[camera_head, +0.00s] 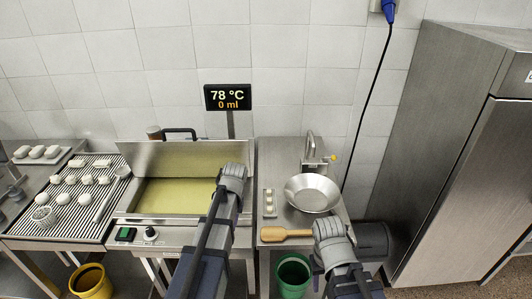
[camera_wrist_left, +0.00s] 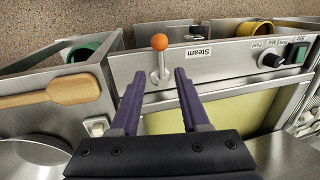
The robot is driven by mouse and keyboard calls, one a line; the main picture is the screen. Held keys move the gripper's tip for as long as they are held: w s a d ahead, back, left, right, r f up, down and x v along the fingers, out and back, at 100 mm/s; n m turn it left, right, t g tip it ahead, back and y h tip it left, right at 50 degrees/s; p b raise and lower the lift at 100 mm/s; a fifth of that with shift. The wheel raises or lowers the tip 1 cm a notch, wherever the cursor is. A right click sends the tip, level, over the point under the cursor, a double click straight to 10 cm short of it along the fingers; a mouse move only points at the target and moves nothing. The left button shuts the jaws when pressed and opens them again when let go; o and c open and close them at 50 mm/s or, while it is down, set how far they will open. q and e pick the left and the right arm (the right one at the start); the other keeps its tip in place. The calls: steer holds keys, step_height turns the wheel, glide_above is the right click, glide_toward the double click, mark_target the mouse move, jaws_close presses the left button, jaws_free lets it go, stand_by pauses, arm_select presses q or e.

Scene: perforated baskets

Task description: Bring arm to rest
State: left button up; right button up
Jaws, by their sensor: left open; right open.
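My left arm comes up over the front of the pan of yellow-green liquid (camera_head: 165,197). Its gripper (camera_head: 233,172) is over the pan's right end in the head view. In the left wrist view the left gripper (camera_wrist_left: 158,73) is open and empty. An orange-knobbed lever (camera_wrist_left: 160,42) on the steam panel shows beyond and between its fingertips, apart from them. My right gripper (camera_head: 328,230) is at the front of the right-hand counter, beside the wooden paddle (camera_head: 285,234). Its fingers are hard to make out, and nothing is visibly held.
A steel bowl (camera_head: 312,193) and a small tray (camera_head: 268,202) stand on the right counter. A display (camera_head: 228,97) reads 78 °C, 0 ml. A slatted rack (camera_head: 75,220) holds several white pieces. Yellow (camera_head: 91,282) and green (camera_head: 293,276) bins stand below. A steel cabinet (camera_head: 440,160) is at right.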

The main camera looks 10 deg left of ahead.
arm_select(q)
steer(key=s+d+m, duration=0.3)
steer(key=s+d, duration=0.4)
steer(key=d, duration=0.3)
steer(key=s+d+m+h, duration=0.1)
steer(key=s+d+m, duration=0.2)
steer(key=s+d, duration=0.3)
steer(key=d, duration=0.5)
steer(key=shift+s+f+m, duration=0.15)
steer(key=shift+s+m, duration=0.15)
steer(key=shift+s, duration=0.1)
